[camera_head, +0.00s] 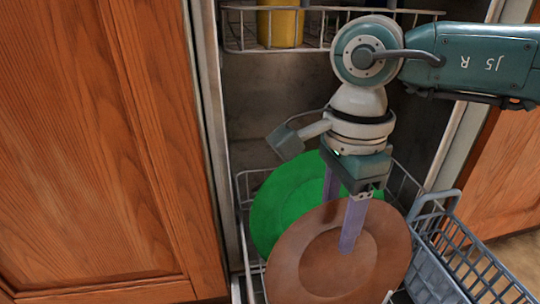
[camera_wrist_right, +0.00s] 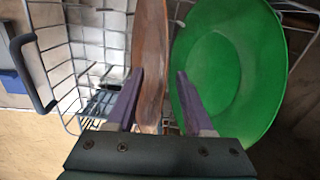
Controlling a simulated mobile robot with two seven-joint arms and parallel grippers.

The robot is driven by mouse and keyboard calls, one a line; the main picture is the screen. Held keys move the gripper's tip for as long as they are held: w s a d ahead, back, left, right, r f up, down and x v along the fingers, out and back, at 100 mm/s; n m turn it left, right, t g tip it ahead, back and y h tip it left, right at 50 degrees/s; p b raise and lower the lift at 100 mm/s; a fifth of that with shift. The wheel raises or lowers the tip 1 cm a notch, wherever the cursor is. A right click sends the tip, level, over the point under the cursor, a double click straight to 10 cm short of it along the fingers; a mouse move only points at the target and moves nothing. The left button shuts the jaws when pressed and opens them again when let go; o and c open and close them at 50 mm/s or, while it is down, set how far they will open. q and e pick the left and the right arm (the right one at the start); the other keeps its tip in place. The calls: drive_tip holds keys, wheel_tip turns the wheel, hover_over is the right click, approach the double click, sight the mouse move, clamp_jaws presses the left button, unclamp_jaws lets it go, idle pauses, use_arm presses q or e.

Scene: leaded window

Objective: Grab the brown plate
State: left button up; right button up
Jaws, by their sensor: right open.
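The brown plate (camera_head: 310,265) stands tilted in the lower dishwasher rack, in front of the green plate (camera_head: 280,205). My right gripper (camera_head: 342,224) reaches down over the brown plate's upper rim. One purple finger is in front of the plate and the other is behind it, on the green plate's side. In the right wrist view the brown plate (camera_wrist_right: 152,50) shows edge-on between the open fingers (camera_wrist_right: 158,76), closer to the left finger. The green plate (camera_wrist_right: 232,70) is just right of the right finger. My left gripper is not in view.
The wire lower rack (camera_head: 242,190) surrounds the plates. A grey cutlery basket (camera_head: 465,262) stands at right. The upper rack (camera_head: 238,48) holds a yellow item (camera_head: 284,27) above. A wooden cabinet front (camera_head: 90,140) fills the left.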

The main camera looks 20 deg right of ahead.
drive_tip(key=shift+r, duration=0.1)
drive_tip(key=shift+c, duration=0.4)
clamp_jaws()
drive_tip(key=shift+w, duration=0.1)
idle(0.7)
